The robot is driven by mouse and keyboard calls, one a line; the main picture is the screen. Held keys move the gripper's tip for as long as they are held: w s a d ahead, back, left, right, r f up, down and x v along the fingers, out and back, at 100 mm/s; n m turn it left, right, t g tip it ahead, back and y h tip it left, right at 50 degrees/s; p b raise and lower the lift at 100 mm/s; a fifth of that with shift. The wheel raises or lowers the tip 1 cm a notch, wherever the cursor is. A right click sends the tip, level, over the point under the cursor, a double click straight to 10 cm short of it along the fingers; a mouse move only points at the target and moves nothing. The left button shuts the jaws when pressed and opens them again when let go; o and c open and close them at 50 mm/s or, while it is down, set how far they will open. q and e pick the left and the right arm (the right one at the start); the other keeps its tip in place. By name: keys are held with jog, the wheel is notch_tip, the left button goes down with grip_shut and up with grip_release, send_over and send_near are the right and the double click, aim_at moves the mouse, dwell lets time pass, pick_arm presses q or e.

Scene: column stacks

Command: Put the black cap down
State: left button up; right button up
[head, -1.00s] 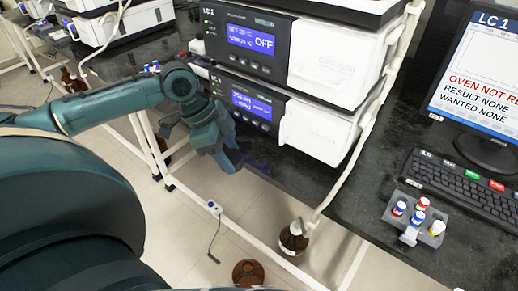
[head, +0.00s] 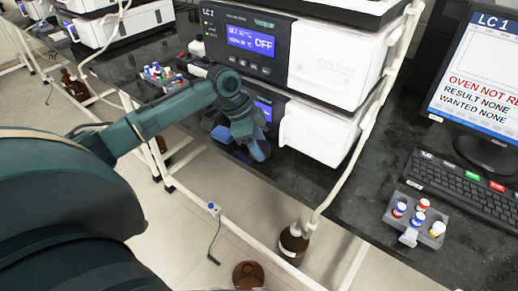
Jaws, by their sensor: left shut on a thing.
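My left gripper (head: 241,143) is in front of the lower black-and-white instrument, low over the front edge of the dark bench. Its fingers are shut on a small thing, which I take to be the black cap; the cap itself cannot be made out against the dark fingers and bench. Whether it touches the bench cannot be told. My right gripper is not in view.
Two stacked instruments (head: 345,62) stand behind my left gripper. A rack with coloured caps (head: 160,75) is at left; a grey vial rack (head: 417,222) is at right, near the keyboard (head: 462,188) and monitor (head: 478,75). Brown bottles (head: 292,244) stand below the bench.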

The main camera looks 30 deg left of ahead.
pick_arm(q)
jog(key=shift+f, duration=0.95)
jog(key=shift+w+f, duration=0.2)
jog(key=shift+f, duration=0.15)
jog(key=o, duration=0.7)
jog(key=p+v, duration=0.1)
jog(key=v, duration=1.1)
jog(key=shift+s, duration=0.1)
